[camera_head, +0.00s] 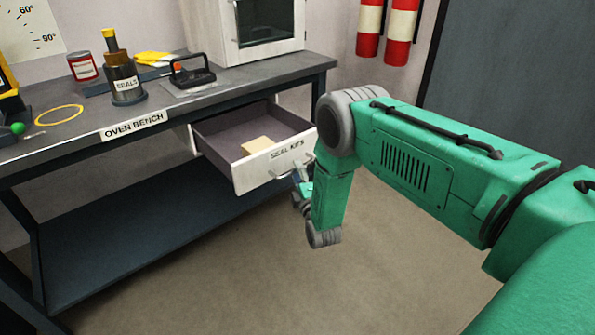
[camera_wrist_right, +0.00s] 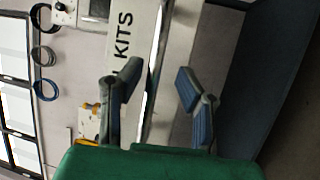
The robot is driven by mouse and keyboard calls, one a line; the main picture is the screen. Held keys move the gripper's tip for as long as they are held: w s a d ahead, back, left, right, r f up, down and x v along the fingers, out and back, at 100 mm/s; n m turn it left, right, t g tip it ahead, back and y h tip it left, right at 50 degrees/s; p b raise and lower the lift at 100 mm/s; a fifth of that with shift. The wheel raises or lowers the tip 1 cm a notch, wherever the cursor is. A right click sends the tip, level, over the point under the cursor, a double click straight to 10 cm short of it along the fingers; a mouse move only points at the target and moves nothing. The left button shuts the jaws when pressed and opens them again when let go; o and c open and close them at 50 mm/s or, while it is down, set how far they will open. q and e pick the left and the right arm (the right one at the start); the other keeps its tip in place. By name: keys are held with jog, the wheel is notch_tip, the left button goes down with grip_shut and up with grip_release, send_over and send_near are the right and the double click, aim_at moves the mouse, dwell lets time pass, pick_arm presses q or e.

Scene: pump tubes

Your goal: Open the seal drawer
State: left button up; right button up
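The seal drawer (camera_head: 258,165), with a pale front marked SEAL KITS, stands pulled out from under the oven bench (camera_head: 60,143). A tan packet lies inside it. My right gripper (camera_head: 302,190) is at the drawer front's lower right, partly hidden by my own green arm. In the right wrist view my right gripper (camera_wrist_right: 158,98) has its two blue-padded fingers apart. The drawer front (camera_wrist_right: 125,40) with the word KITS shows behind the fingers, and a thin bar runs between them. I cannot tell whether the fingers touch it. My left gripper is in neither view.
On the bench are a brown-and-dark SEALS canister (camera_head: 124,85), a red can (camera_head: 82,67), a yellow ring (camera_head: 59,115), a black-handled tool (camera_head: 192,72) and a white oven cabinet (camera_head: 245,35). A lower shelf (camera_head: 150,235) runs beneath. The floor in front is clear.

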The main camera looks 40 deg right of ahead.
jog(key=shift+r, duration=0.15)
jog(key=shift+s, duration=0.25)
jog(key=v, duration=1.1)
jog(key=shift+s+a+f, duration=0.15)
jog(key=shift+s+f, duration=0.05)
jog(key=shift+s, duration=0.05)
